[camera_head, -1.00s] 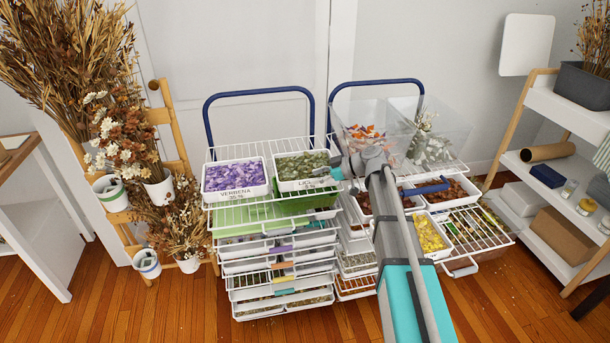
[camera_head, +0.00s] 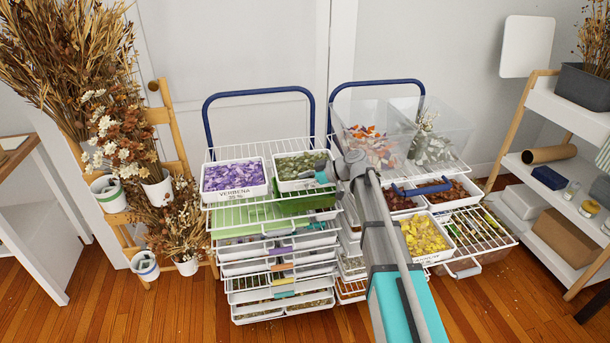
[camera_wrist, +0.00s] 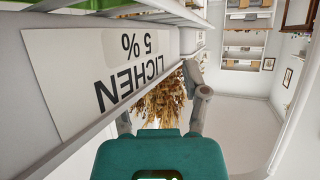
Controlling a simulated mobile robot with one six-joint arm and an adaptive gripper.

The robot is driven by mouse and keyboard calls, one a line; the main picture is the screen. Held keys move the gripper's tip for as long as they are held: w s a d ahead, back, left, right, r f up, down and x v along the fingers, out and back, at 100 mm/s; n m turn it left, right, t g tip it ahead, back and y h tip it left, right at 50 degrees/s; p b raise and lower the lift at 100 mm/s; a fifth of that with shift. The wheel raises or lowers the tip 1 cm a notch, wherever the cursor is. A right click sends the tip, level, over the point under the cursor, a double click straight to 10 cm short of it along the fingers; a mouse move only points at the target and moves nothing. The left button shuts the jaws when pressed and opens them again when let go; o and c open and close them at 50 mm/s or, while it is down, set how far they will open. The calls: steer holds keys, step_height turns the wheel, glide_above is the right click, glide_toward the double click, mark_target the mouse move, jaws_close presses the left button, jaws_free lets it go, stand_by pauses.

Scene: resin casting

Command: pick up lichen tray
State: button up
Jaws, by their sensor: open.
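The lichen tray (camera_head: 297,162) is a small white tray of green lichen on the top wire shelf of the left cart. My gripper (camera_head: 321,177) is at the tray's front right, over part of its label. In the wrist view the tray's label (camera_wrist: 105,70) reads "LICHEN 5 %" upside down, very close to the camera. My gripper's fingers (camera_wrist: 160,100) are apart beside the tray's front wall. Whether they touch the tray cannot be told.
The verbena tray (camera_head: 235,177) of purple petals sits just left of the lichen tray. Green trays lie below. The right cart holds clear bins (camera_head: 436,135) and a yellow petal tray (camera_head: 426,236). Dried flowers (camera_head: 100,130) stand at the left.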

stand_by(0.4)
jaws_close()
